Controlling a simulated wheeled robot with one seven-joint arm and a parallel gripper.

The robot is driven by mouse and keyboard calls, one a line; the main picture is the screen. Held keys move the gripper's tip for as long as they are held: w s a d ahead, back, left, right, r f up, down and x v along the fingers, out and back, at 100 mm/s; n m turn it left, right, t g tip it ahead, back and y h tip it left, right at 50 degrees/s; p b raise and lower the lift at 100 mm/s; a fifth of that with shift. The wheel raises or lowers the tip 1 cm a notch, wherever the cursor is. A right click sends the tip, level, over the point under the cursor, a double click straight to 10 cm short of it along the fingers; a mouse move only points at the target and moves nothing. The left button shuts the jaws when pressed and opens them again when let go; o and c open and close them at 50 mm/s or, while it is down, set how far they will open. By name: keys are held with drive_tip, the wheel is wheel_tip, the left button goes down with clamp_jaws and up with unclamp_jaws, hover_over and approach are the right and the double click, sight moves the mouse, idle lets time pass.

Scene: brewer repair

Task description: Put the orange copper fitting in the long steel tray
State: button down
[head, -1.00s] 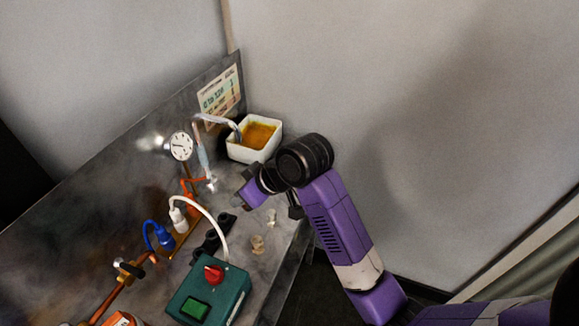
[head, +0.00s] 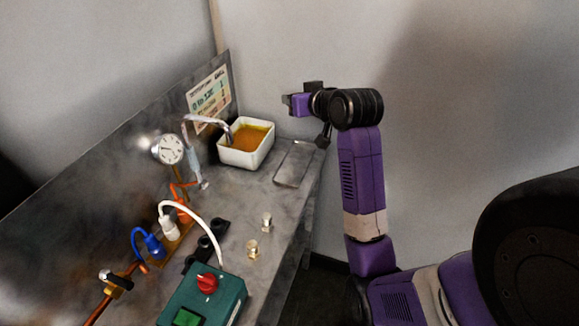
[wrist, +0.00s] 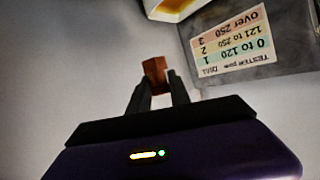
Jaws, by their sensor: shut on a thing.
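The orange copper fitting (wrist: 155,72) shows as a small reddish-brown block between my fingertips in the wrist view. My gripper (wrist: 156,88) is shut on it and holds it in the air. In the head view my gripper (head: 293,102) is at upper centre, above and behind the bench's far end; the fitting cannot be made out there. The long steel tray (head: 292,178) is a flat grey shape on the bench near the right edge, below my gripper in the picture.
A white basin (head: 244,160) with amber liquid stands left of the tray, with a hose running into it. A green switch box (head: 205,297), gauge (head: 171,149) and pipes occupy the left.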

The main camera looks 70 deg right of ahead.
sight(294, 167)
wheel_tip(294, 167, down, 20)
idle(0.6)
drive_tip(key=shift+f+b, duration=0.1)
drive_tip(key=shift+b, duration=0.2)
drive_tip(key=c, duration=1.6)
unclamp_jaws()
drive_tip(key=shift+f, duration=0.1)
drive_tip(key=shift+c, duration=0.2)
drive_tip(key=o, duration=0.4)
drive_tip(key=shift+o, duration=0.2)
